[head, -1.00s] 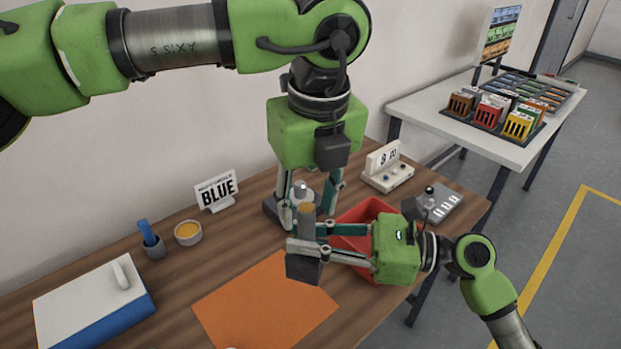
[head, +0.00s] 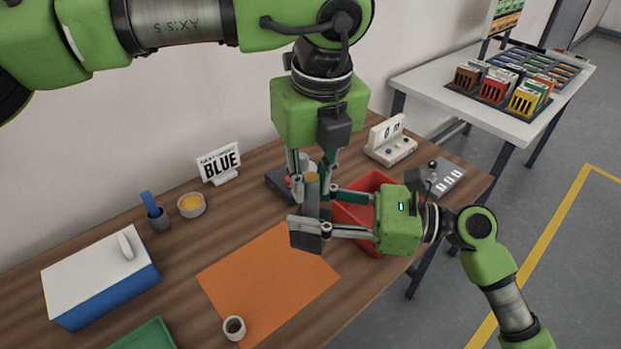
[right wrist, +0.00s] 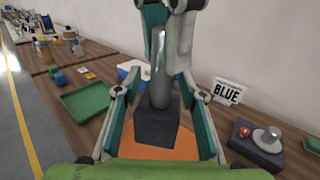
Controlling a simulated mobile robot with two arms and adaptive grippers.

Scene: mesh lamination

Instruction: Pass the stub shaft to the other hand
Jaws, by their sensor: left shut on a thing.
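The stub shaft is a grey round rod on a dark square block. It stands upright in the air above the orange mat, its rod (right wrist: 160,75) and block (right wrist: 157,125) clear in the right wrist view. In the head view the shaft (head: 312,200) is between both grippers. My left gripper (head: 313,188) comes down from above and is shut on the rod's upper part. My right gripper (head: 318,212) reaches in from the right. Its fingers stand on either side of the shaft, with gaps beside the block in the right wrist view, so it looks open.
The orange mat (head: 265,285) lies below. A red bin (head: 365,215) is close behind the right gripper. A blue box with a white lid (head: 100,275), a cup (head: 234,328), a green tray (head: 145,335) and a BLUE sign (head: 219,163) stand around.

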